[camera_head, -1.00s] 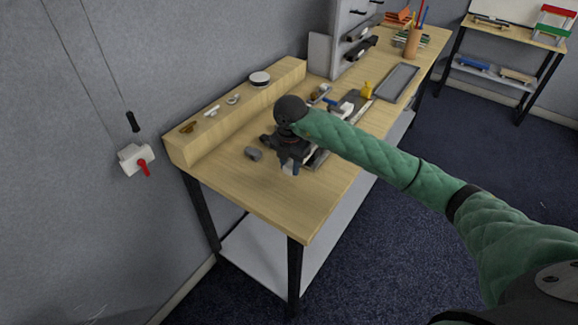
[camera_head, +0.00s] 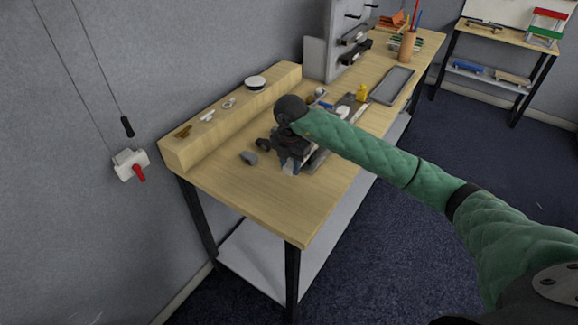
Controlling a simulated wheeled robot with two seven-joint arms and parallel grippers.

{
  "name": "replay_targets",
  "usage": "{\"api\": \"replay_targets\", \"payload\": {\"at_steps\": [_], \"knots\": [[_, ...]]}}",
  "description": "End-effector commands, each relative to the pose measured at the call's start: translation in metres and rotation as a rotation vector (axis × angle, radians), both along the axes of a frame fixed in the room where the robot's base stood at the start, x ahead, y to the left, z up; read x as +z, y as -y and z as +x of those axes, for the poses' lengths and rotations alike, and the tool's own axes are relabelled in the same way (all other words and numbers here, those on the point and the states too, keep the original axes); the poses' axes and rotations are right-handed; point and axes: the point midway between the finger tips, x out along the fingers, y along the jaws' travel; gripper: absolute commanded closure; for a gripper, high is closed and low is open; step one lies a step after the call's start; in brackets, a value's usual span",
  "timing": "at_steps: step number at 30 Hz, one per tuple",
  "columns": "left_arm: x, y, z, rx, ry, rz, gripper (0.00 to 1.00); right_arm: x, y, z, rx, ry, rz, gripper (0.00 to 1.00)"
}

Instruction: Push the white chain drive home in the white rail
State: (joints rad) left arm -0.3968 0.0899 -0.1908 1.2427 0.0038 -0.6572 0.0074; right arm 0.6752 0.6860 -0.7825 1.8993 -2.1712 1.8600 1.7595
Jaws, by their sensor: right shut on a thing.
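My right arm, in a green sleeve, reaches in from the right over the wooden workbench (camera_head: 255,196). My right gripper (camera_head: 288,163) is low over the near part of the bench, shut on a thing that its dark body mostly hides. A small pale and blue bit shows at the fingers, too small to name. A pale strip (camera_head: 317,160) lies just right of the gripper, partly under the arm; I cannot tell if it is the white rail. I cannot make out the white chain drive or how it sits in the rail. My left gripper is out of view.
A small grey piece (camera_head: 248,158) lies left of the gripper. A raised wooden ledge (camera_head: 185,151) with small parts runs along the wall. The bench's near corner is clear.

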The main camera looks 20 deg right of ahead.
Motion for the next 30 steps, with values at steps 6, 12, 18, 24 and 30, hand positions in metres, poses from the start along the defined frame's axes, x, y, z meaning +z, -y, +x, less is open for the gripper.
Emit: {"api": "replay_targets", "payload": {"at_steps": [6,12,18,24,30], "knots": [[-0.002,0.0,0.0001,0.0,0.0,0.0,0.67,-0.0002,0.0038,0.003,0.0,0.0,0.0,0.92],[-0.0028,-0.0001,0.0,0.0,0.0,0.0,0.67,0.0002,0.0062,0.0049,0.0,0.0,0.0,0.64],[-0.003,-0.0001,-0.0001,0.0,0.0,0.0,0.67,0.0001,0.0059,0.0047,0.0,0.0,0.0,0.44],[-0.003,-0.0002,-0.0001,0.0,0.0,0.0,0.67,-0.0001,0.0057,0.0046,0.0,0.0,0.0,0.44],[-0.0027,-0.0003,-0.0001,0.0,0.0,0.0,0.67,0.0001,0.0053,0.0043,0.0,0.0,0.0,0.44]]}}
